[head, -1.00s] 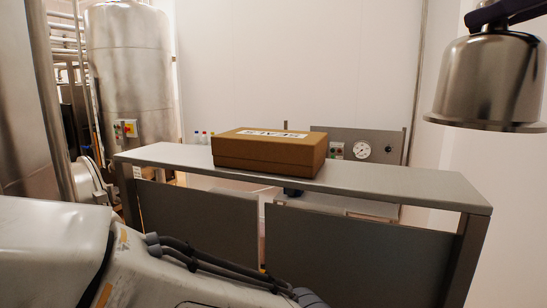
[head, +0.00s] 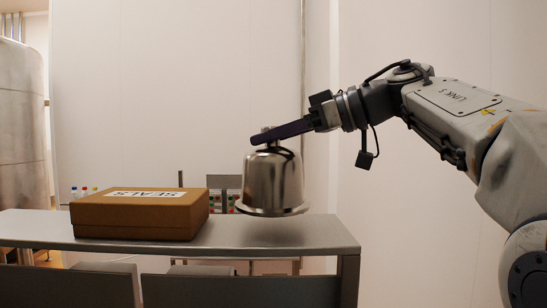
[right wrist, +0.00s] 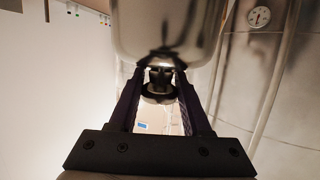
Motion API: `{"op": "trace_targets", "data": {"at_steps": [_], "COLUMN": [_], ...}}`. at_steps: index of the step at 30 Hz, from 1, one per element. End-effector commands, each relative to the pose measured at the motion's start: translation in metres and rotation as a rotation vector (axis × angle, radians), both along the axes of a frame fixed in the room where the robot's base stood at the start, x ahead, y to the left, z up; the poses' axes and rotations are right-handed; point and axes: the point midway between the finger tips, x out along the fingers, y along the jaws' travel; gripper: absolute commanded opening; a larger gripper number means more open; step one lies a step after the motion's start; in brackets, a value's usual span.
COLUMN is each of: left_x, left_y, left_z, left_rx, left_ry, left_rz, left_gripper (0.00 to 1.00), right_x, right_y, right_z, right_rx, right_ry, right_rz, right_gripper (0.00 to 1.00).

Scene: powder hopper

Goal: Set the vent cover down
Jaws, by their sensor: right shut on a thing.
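The vent cover (head: 272,180) is a shiny metal bell shape with a wide rim at its bottom and a knob on top. It hangs upright under my right gripper (head: 265,138), which is shut on the knob. Its rim overlaps the right part of the grey shelf (head: 315,236) in the head view; a gap below it is hard to judge. In the right wrist view the cover's body (right wrist: 168,28) fills the top middle, and the knob sits between the fingers of the gripper (right wrist: 160,75). My left gripper is out of view.
A brown box (head: 140,216) labelled "SEALS" sits on the shelf to the left of the cover. Bare shelf shows between them and at the right end. Small bottles (head: 84,191) and a gauge (right wrist: 259,17) are behind. A steel tank (head: 22,120) stands at far left.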

Motion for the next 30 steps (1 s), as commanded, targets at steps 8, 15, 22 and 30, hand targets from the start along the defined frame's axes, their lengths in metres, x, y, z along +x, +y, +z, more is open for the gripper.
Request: {"op": "trace_targets", "data": {"at_steps": [8,15,22,30], "left_x": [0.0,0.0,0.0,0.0], "left_y": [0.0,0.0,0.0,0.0], "left_z": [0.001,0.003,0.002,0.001], "left_rx": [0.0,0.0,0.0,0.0], "left_ry": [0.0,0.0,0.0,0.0], "left_rz": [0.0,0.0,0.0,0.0], "left_gripper": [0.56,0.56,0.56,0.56], "right_x": [-0.002,-0.001,-0.001,-0.001], "right_y": [-0.002,-0.002,-0.002,-0.002], "right_z": [-0.022,-0.037,-0.037,-0.041], "right_rx": [0.003,0.002,0.002,0.0], "right_ry": [0.002,-0.003,-0.003,0.0], "right_rz": [-0.003,-0.003,-0.003,-0.002], "right_gripper": [0.0,0.0,0.0,0.78]}}
